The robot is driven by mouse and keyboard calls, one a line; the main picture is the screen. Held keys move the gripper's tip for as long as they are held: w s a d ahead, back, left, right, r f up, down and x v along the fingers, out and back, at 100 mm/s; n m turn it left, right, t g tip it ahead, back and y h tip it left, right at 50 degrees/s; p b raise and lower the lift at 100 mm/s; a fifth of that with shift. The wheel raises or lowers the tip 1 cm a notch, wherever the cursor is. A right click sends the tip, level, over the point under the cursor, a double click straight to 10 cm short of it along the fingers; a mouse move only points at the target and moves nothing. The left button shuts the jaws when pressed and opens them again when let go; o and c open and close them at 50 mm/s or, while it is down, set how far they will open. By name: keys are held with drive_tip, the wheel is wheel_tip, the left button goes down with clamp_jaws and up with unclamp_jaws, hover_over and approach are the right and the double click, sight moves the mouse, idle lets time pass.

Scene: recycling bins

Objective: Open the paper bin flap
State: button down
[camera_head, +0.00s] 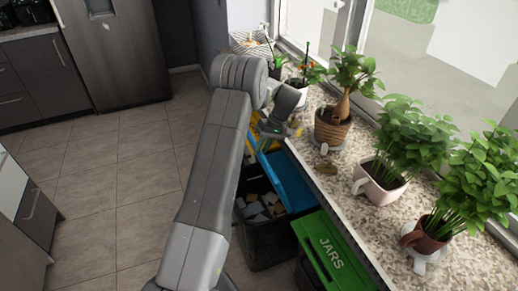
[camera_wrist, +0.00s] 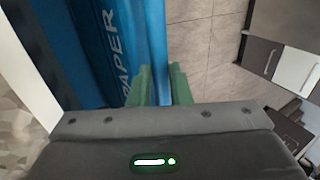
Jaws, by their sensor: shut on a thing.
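The paper bin (camera_head: 260,250) is a dark bin below the counter edge. Its blue flap (camera_head: 290,184) is tilted up toward the counter, and pale scraps show in the open bin. My gripper (camera_head: 268,143) is at the flap's far upper end, partly hidden by my own arm. In the wrist view, the flap (camera_wrist: 85,45) carries the word PAPER. The green fingers of my gripper (camera_wrist: 160,85) are shut on the flap's blue edge.
A green JARS lid (camera_head: 325,250) is nearer me, and a yellow part (camera_head: 268,126) shows beyond the blue flap. The stone counter (camera_head: 330,205) holds several potted plants close to my gripper. Tiled floor (camera_head: 115,180) is clear at left.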

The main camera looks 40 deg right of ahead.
drive_tip(key=shift+s+f, duration=0.1)
idle(0.3)
drive_tip(key=c, duration=1.3)
unclamp_jaws()
drive_tip(key=shift+d, duration=0.1)
drive_tip(key=v, duration=1.4)
drive_tip(key=shift+f, duration=0.15)
drive_tip(key=x, duration=1.3)
drive_tip(key=shift+a+f, duration=0.3)
drive_tip(key=shift+r, duration=0.15)
